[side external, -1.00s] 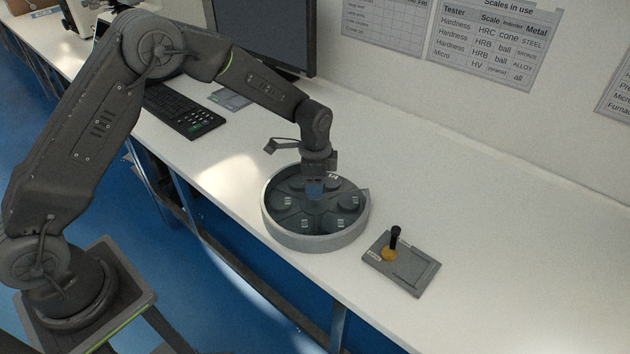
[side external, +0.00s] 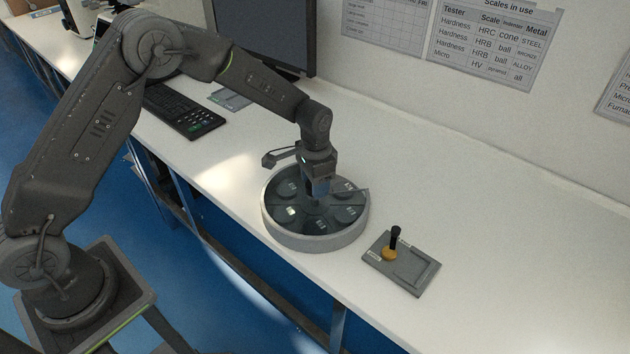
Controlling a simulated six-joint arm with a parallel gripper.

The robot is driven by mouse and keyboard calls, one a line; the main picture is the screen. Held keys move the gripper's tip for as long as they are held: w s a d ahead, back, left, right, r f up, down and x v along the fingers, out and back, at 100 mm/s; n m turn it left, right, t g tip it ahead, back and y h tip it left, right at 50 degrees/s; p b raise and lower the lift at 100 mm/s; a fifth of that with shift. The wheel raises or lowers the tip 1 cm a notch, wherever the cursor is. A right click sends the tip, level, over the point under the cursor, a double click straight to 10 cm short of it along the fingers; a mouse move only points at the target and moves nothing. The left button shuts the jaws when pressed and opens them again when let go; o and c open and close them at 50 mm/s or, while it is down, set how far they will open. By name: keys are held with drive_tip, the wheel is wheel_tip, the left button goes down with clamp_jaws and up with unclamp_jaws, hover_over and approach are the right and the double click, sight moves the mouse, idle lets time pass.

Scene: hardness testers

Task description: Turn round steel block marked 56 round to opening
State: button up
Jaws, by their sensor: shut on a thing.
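A round grey carousel (side external: 287,240) stands on the white bench, with several dark round blocks inside its rim. Each has a small pale label, too small to read, so I cannot tell which block is marked 56. A small angular piece (side external: 364,191) shows at the right rim; I cannot tell whether it marks the opening. My gripper (side external: 317,196) points down over the carousel's middle. It is shut on what looks like the central knob, which the fingers mostly hide.
A small grey tray (side external: 426,284) with a black-handled, amber-based tool (side external: 393,244) lies right of the carousel, near the front edge. A keyboard (side external: 184,110) and monitor (side external: 265,32) stand behind left. The bench at right is clear.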

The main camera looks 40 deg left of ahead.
drive_tip(key=shift+r+n, duration=0.1)
drive_tip(key=shift+n, duration=1.9)
drive_tip(key=o, duration=1.3)
drive_tip(key=shift+c, duration=0.2)
wheel_tip(320, 180, up, 14)
